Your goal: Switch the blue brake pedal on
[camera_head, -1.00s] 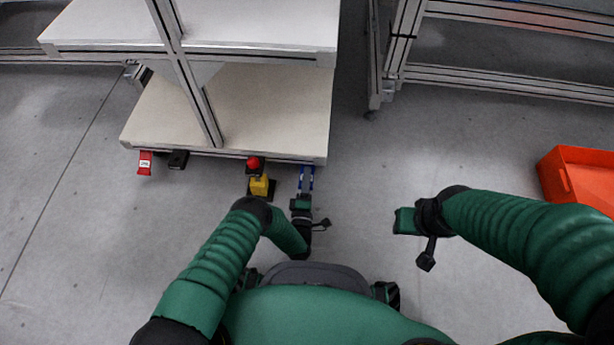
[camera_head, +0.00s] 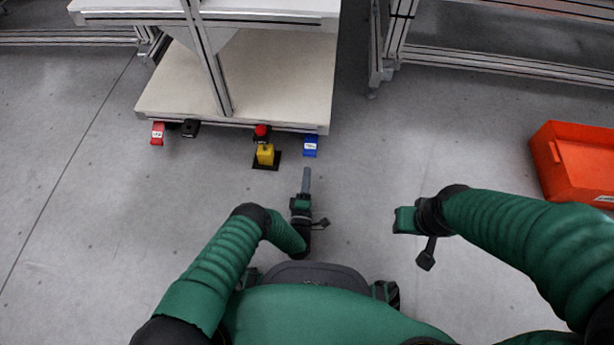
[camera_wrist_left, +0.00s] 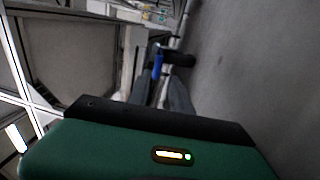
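The blue brake pedal (camera_head: 310,146) sits on the floor at the front right corner of the shelf unit, with a pale label on top. It also shows in the left wrist view (camera_wrist_left: 157,66), beyond the fingers. My left gripper (camera_head: 306,172) points at the pedal from the near side, a short gap away and not touching it. From above its fingers overlap into one grey bar. The left wrist view shows a narrow gap between the fingers (camera_wrist_left: 162,92), with nothing held. My right gripper (camera_head: 404,220) hangs to the right, away from the pedal; its fingers cannot be made out.
A yellow pedestal with a red button (camera_head: 265,154) stands left of the blue pedal. Further left are a black pedal (camera_head: 190,128) and a red pedal (camera_head: 157,133). The shelf unit (camera_head: 240,85) overhangs behind them. An orange crate (camera_head: 575,165) is at right; the floor between is clear.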

